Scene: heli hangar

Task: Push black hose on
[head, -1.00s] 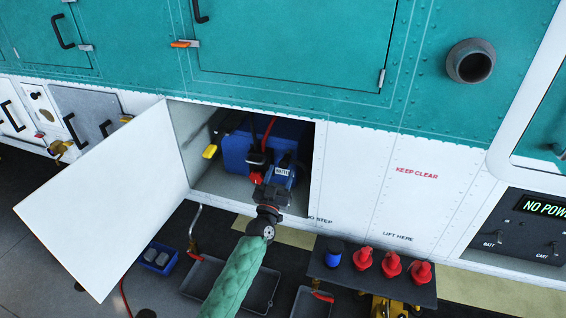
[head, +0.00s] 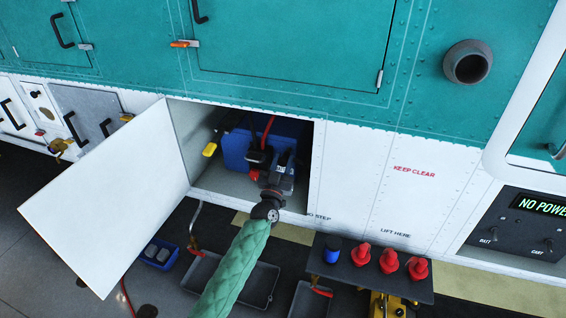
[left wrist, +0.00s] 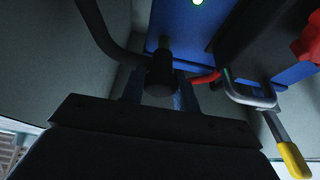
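The open compartment holds a blue box (head: 236,148) with a red cable. My left gripper (head: 281,163) reaches into it, low at its right side, in front of the box. In the left wrist view a black hose (left wrist: 98,25) curves in from the upper left to a thick black end piece (left wrist: 160,75). The two blue fingers of my left gripper (left wrist: 160,92) stand on either side of this end piece, which fills the gap between them. What lies behind the end piece is hidden, so I cannot tell whether it sits on a fitting. My right gripper is in neither view.
A clamp with a yellow handle (left wrist: 292,160) and a red part (left wrist: 308,42) are close on the right in the wrist view. The white door (head: 110,200) hangs open at left. A dark shelf (head: 340,272) with red caps (head: 388,260) stands below right.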

